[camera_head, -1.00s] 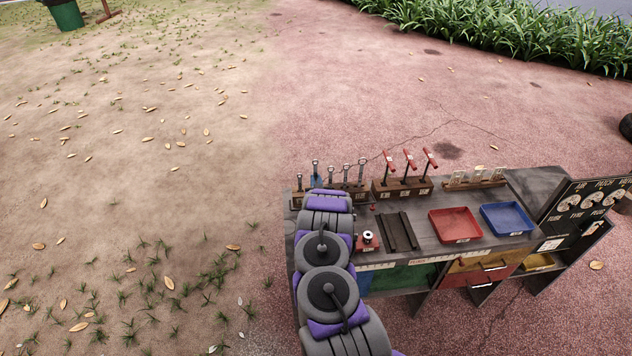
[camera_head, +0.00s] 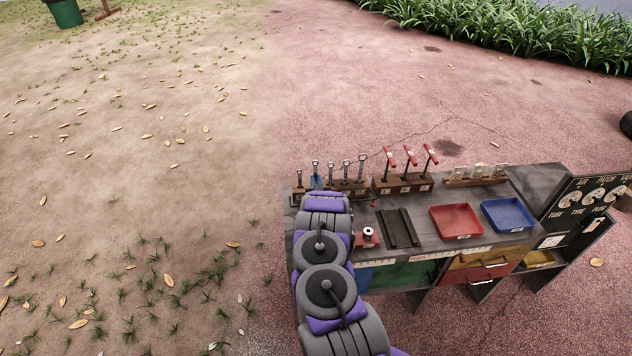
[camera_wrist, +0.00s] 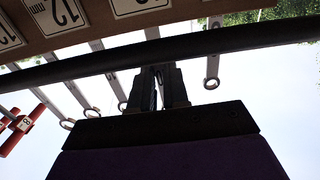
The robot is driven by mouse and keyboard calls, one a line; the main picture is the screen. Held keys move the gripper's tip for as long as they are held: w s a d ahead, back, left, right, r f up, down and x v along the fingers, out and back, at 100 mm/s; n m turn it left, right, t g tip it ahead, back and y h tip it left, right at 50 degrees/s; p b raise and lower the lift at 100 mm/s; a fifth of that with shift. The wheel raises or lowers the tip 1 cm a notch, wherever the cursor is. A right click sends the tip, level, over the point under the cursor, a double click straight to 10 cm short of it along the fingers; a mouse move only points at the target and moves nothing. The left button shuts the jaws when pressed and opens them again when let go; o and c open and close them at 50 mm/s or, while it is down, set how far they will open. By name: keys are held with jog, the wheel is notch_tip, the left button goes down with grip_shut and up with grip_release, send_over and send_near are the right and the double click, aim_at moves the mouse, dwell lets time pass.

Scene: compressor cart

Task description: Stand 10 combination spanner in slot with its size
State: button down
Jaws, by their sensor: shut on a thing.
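The spanner rack (camera_head: 352,187) stands at the back left of the cart top, with several spanners (camera_head: 346,170) upright in it. In the wrist view, looking up, the rack's underside edge shows white size labels (camera_wrist: 62,14), one reading 12, and ring ends of spanners (camera_wrist: 212,82) stand out against the sky. My gripper (camera_wrist: 162,82) is in the middle of the wrist view, close to the rack, with its fingers shut on a narrow piece that I take to be the 10 spanner. Its size mark is not readable. In the head view my arm hides the gripper and the held piece.
Red T-handled tools (camera_head: 409,158) stand in a wooden block to the right. A red tray (camera_head: 456,221) and a blue tray (camera_head: 508,215) lie farther right on the cart.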

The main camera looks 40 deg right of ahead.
aim_at(315, 170)
jog(key=shift+f, duration=0.45)
jog(key=c, duration=1)
grip_release()
jog(key=shift+c, duration=0.2)
jog(key=shift+r, duration=0.5)
notch_tip(315, 170, up, 3)
jog(key=shift+w+r+p, duration=0.1)
jog(key=shift+p, duration=0.5)
jog(key=p+v, duration=0.3)
jog(key=v, duration=1.3)
jog(key=shift+r+p, duration=0.25)
jog(key=shift+p, duration=0.15)
